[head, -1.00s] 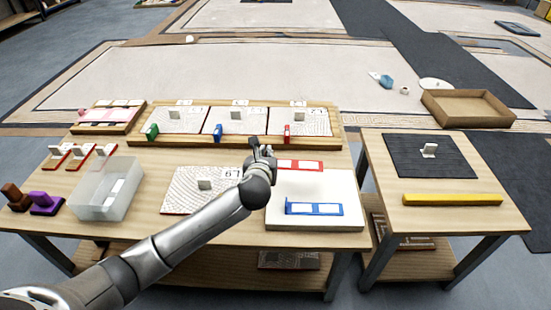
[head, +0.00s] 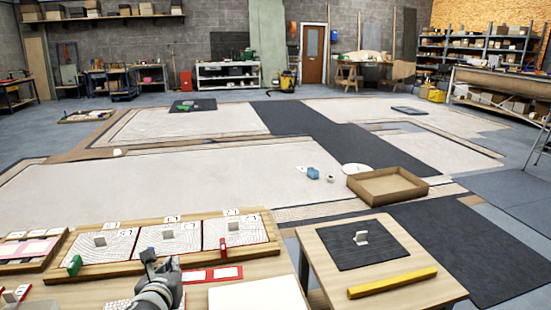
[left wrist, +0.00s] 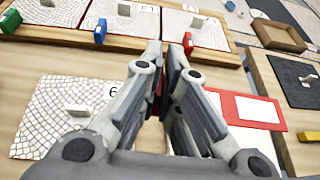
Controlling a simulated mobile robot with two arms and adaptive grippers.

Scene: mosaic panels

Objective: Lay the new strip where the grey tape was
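My left gripper (head: 160,268) is over the front table, left of the red strip frame (head: 213,274) with its white labels. In the left wrist view (left wrist: 168,50) its fingertips are close together and look shut. Some red shows low between the fingers; I cannot tell whether it is gripped. The red frame lies flat to their right (left wrist: 257,109). Three mosaic panels (head: 103,252) sit in a wooden rack, with a green, a blue and a red block at their edges. A separate mosaic panel (left wrist: 62,105) lies left of the fingers. I cannot identify any grey tape. My right gripper is not in view.
A side table (head: 395,297) holds a dark mat (head: 345,252) with a small pale block, and a yellow bar (head: 392,283). A wooden tray (head: 425,184) stands on the floor behind it. The white board (head: 255,297) is cut off at the bottom.

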